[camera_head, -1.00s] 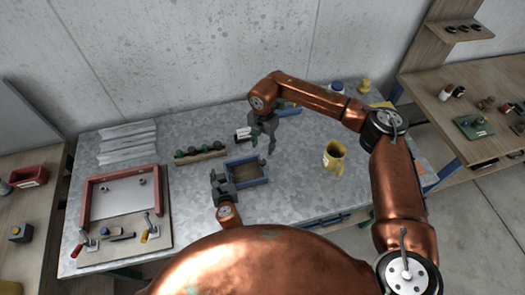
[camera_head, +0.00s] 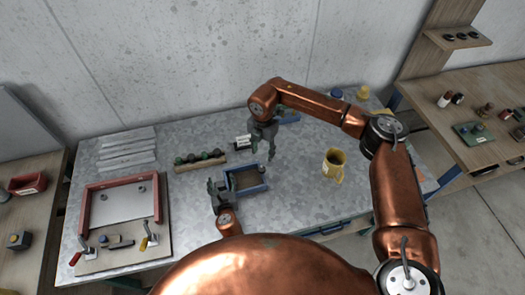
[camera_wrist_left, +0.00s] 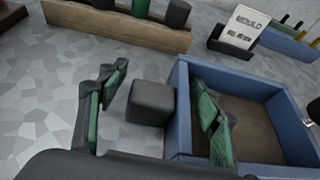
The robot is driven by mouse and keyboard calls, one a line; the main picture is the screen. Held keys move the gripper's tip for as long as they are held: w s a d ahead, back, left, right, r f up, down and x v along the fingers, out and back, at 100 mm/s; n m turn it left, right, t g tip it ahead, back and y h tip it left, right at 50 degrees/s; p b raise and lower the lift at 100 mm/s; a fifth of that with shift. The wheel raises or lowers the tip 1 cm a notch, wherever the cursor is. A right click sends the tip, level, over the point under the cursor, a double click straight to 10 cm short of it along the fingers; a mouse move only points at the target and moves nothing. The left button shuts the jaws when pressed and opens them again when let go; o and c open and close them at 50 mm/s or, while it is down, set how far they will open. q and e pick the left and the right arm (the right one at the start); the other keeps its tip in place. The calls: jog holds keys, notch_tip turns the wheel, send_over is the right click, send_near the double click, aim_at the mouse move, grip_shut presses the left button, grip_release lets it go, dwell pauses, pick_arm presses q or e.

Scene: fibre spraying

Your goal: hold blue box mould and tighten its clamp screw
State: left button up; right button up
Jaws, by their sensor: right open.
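The blue box mould (camera_head: 246,181) is an open, blue-rimmed box with a brown floor in the middle of the grey table. It also shows in the left wrist view (camera_wrist_left: 182,112). A dark block (camera_wrist_left: 151,103) stands beside its near-left wall. My left gripper (camera_head: 218,184) is at the box's left side. In the left wrist view it is open, with one green-padded finger outside the block and the other over the box wall; contact is unclear. My right gripper (camera_head: 264,152) is open, pointing down above the box's far-right side.
A wooden rack (camera_head: 200,161) with dark and green knobs stands behind the box. A white "MOULD" card (camera_wrist_left: 240,26) stands farther back. A yellow mug (camera_head: 333,166) is to the right. A red-framed tray (camera_head: 121,208) lies at the left. Table between box and mug is clear.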

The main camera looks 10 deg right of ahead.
pick_arm(q)
jog(key=v, duration=1.2)
dwell(0.3)
notch_tip(320, 180, up, 7)
jog(key=p, duration=0.9)
dwell(0.5)
dwell(0.5)
